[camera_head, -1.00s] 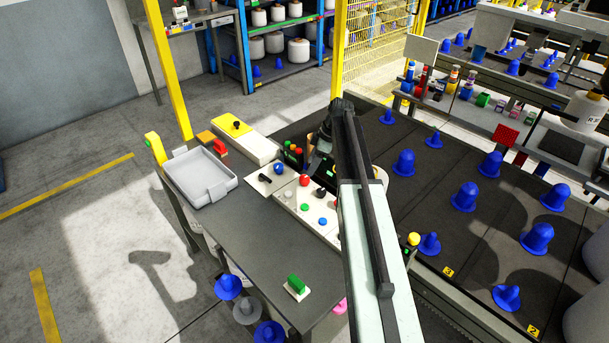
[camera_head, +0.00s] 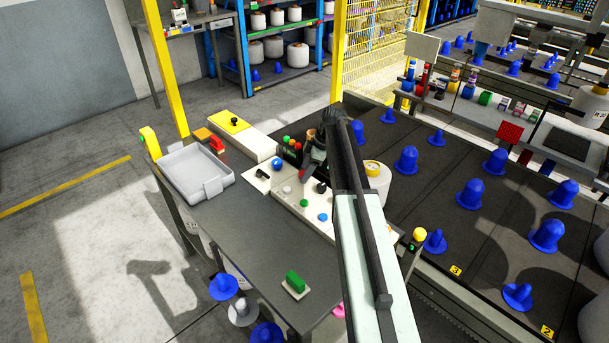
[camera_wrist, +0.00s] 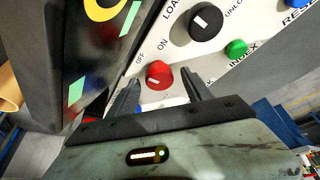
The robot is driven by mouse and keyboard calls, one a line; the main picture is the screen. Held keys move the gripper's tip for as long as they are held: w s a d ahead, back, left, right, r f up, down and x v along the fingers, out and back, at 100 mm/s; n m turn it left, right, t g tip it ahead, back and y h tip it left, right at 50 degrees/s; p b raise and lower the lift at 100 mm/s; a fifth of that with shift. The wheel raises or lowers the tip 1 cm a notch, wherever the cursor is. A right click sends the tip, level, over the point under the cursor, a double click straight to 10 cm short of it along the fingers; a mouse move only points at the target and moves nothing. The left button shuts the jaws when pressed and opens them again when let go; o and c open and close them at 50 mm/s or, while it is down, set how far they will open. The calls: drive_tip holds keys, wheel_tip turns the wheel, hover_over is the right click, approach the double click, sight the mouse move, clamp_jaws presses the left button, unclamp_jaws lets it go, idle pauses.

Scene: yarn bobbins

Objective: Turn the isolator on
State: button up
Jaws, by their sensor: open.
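The isolator is taken to be the red round knob (camera_wrist: 159,74) with a white mark, beside the printed words OFF and ON on a white panel (camera_wrist: 180,40) in the wrist view. My gripper (camera_wrist: 159,80) is open, with one dark finger on each side of the red knob and nothing held. Whether the fingers touch the knob I cannot tell. In the head view my gripper (camera_head: 309,172) is low over the white control panel (camera_head: 297,207), and the red knob is hidden or too small to make out there.
A black LOAD/UNLOAD knob (camera_wrist: 205,20) and a green INDEX button (camera_wrist: 236,48) are close right of the red knob. A dark surface with green stickers (camera_wrist: 77,92) stands close on the left. A grey tray (camera_head: 194,172) and a green switch (camera_head: 295,281) are on the table.

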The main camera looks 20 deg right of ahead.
drive_tip(key=c, duration=1.2)
drive_tip(key=shift+a, duration=0.25)
clamp_jaws()
drive_tip(key=shift+s+d, duration=0.1)
drive_tip(key=shift+d, duration=0.05)
drive_tip(key=shift+m, duration=0.4)
drive_tip(key=shift+s+m+t+h, duration=0.1)
drive_tip(key=shift+m+t+h, duration=0.25)
drive_tip(key=shift+m, duration=0.65)
drive_tip(key=m+t+h, duration=0.1)
drive_tip(key=m, duration=0.2)
drive_tip(key=m+h, duration=0.1)
drive_tip(key=m, duration=0.2)
drive_tip(key=shift+s+t, duration=0.15)
drive_tip(key=shift+t, duration=0.2)
drive_tip(key=m, duration=0.1)
drive_tip(key=m+h, duration=0.1)
drive_tip(key=m, duration=0.2)
drive_tip(key=shift+a+m+h, duration=0.25)
drive_tip(key=shift+m+h, duration=0.1)
drive_tip(key=shift+m, duration=0.05)
drive_tip(key=m+h, duration=0.1)
drive_tip(key=m, duration=0.3)
drive_tip(key=shift+m+h, duration=0.3)
